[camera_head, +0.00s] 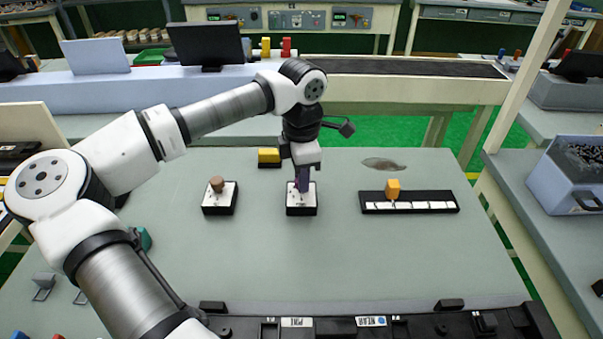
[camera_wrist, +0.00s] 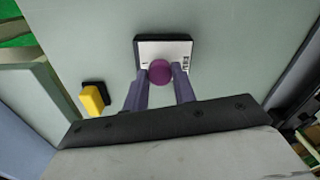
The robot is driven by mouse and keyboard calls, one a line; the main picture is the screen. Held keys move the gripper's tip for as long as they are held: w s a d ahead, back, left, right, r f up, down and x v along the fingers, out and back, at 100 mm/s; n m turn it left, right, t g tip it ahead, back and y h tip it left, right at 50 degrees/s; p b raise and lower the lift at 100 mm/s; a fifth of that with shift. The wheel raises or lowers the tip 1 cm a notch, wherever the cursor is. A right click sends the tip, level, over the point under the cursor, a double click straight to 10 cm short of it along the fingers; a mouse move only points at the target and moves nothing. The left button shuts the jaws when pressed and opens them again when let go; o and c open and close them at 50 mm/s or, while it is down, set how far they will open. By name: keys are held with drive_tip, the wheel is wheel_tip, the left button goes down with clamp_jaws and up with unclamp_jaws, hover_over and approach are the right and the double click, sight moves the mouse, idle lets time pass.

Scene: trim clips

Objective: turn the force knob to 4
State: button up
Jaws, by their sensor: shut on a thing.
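A purple round knob (camera_wrist: 160,71) sits on a small box with a white top plate (camera_wrist: 180,46), seen in the wrist view. My gripper (camera_wrist: 161,76) has its two grey-purple fingers on either side of this knob, shut on it. In the head view my gripper (camera_head: 302,185) points down onto the same box (camera_head: 301,209), in the middle of the table. The fingers hide the knob there. Print on the plate is too small to read, so the knob's setting and whether it is the force knob cannot be told.
Left of the gripper stands a similar box with a brown knob (camera_head: 217,184). To the right is a black strip with white cells and an orange slider (camera_head: 392,188). A yellow block (camera_head: 268,156) stands behind. A long black fixture (camera_head: 390,325) runs along the front edge.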

drive_tip(key=shift+m, duration=0.3)
drive_tip(key=m+b, duration=0.2)
drive_tip(key=m, duration=0.1)
drive_tip(key=shift+f+b, duration=0.1)
drive_tip(key=shift+b, duration=0.3)
drive_tip(key=m+b, duration=0.1)
drive_tip(key=m, duration=0.4)
drive_tip(key=shift+b, duration=0.35)
drive_tip(key=o, duration=1)
wheel_tip(320, 180, up, 14)
drive_tip(key=shift+r+b, duration=0.1)
drive_tip(key=shift+b, duration=0.45)
